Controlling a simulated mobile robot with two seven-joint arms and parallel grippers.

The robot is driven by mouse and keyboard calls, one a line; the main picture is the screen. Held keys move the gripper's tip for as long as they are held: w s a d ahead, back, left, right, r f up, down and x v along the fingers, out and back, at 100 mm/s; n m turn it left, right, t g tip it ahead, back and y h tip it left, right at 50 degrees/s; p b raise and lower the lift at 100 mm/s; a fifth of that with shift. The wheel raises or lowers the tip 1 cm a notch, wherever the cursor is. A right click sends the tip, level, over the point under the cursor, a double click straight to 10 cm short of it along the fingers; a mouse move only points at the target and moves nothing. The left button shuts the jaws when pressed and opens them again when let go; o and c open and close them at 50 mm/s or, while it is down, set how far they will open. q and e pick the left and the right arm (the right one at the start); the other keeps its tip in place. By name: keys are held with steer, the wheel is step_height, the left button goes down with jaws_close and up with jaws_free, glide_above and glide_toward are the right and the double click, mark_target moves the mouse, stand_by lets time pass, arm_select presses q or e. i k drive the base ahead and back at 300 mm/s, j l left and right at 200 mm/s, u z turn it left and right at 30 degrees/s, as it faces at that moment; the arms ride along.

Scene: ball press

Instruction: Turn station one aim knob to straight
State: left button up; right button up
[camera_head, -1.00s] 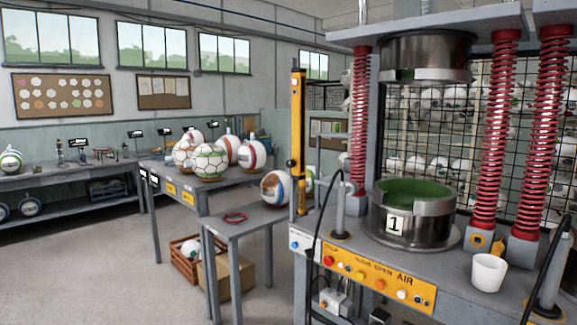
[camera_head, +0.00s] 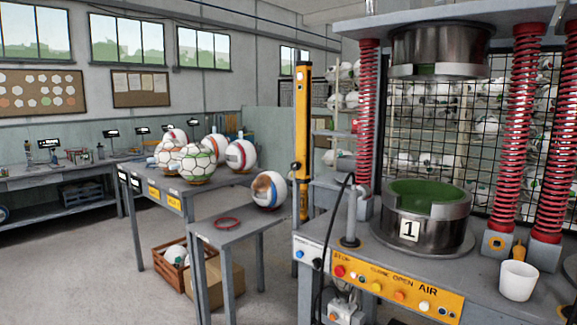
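Station one is the press marked with a white "1" plate on its round lower mould (camera_head: 422,218), which is lined in green. The upper mould (camera_head: 437,52) hangs above it, apart from it. Which of these, if any, is the aim knob I cannot tell; no aim label is readable. Neither of my grippers is in view.
A white cup (camera_head: 517,281) stands at the press's right. A wooden crate (camera_head: 172,268) is on the floor. Floor at left is clear.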

mark_target(295, 166)
steer(key=i+j+z, duration=0.1)
steer(key=j, duration=0.25)
steer(key=i+j+z, duration=0.1)
steer(key=i+j, duration=0.15)
steer(key=i+j+z, duration=0.1)
steer(key=j, duration=0.4)
steer(key=i+j+z, duration=0.1)
steer(key=j, duration=0.3)
steer(key=i+j+z, duration=0.1)
steer(key=i+j, duration=0.15)
steer(key=j, duration=0.15)
steer(key=i+j+z, duration=0.1)
steer(key=j, duration=0.3)
steer(key=i+j+z, duration=0.1)
steer(key=j, duration=0.35)
